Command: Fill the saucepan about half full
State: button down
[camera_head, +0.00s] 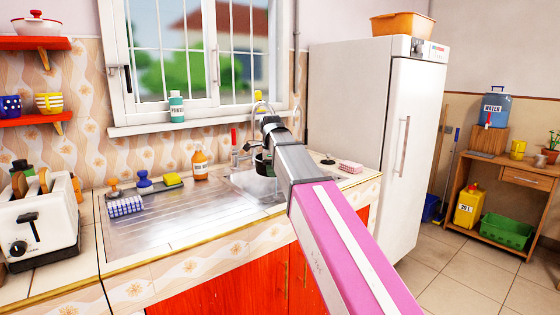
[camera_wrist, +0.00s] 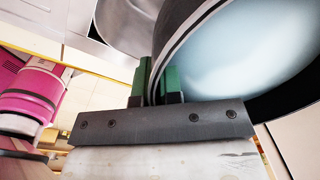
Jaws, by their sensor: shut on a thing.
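The dark saucepan (camera_wrist: 187,40) fills the upper right of the wrist view, strongly tilted in that picture. Its inside shows a smooth pale blue surface, which looks like water; I cannot tell how deep it is. My gripper (camera_wrist: 157,84), with green fingertips, is shut on the saucepan's rim. In the head view a small part of the saucepan (camera_head: 262,165) shows over the sink basin (camera_head: 240,183), mostly hidden by my arm. The tap (camera_head: 262,105) curves above it at the window. I cannot make out a water stream.
A toaster (camera_head: 38,225) is at far left. The white fridge (camera_head: 375,140) stands right of the counter.

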jog(key=s+r, duration=0.5)
jog(key=s, duration=0.2)
jog(key=shift+s+a, duration=0.15)
jog(key=shift+a, duration=0.3)
dwell(0.6)
jog(key=shift+s, duration=0.1)
dwell(0.4)
